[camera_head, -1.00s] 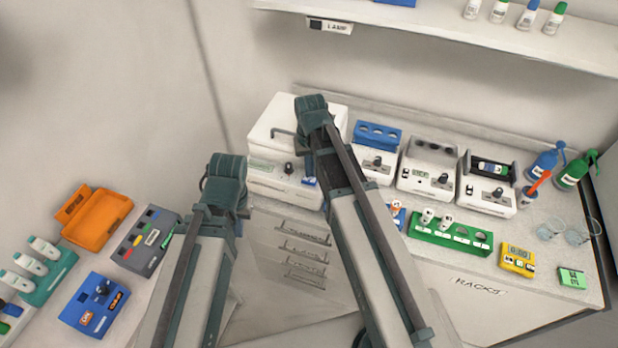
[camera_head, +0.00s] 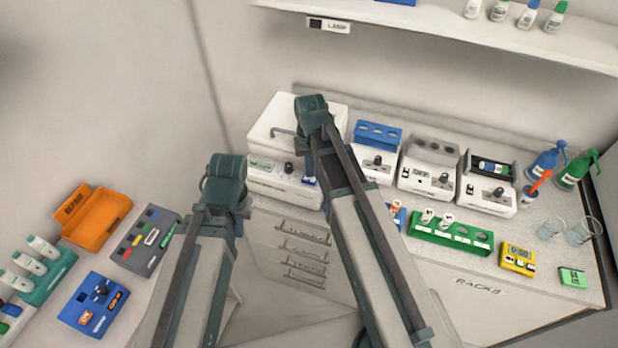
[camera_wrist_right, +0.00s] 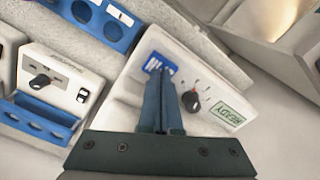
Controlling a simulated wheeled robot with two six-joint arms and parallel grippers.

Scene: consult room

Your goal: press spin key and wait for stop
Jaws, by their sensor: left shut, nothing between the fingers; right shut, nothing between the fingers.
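The white spin device (camera_head: 282,195) stands at the left end of the bench with its lid down. Its front panel has a dark knob (camera_wrist_right: 191,101), a blue spin key (camera_wrist_right: 154,64) and a green display (camera_wrist_right: 229,113) that reads READY. My right gripper (camera_wrist_right: 167,76) is shut and empty, its fingertips over the near edge of the blue key. I cannot tell whether they touch it.
A blue rack (camera_head: 378,133) and several white devices (camera_head: 428,178) stand to the right. A green rack (camera_head: 470,240) lies in front of them. An orange tray (camera_head: 97,222) and a blue box (camera_head: 93,303) are at the left. Bare bench shows around the yellow timer (camera_head: 517,259).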

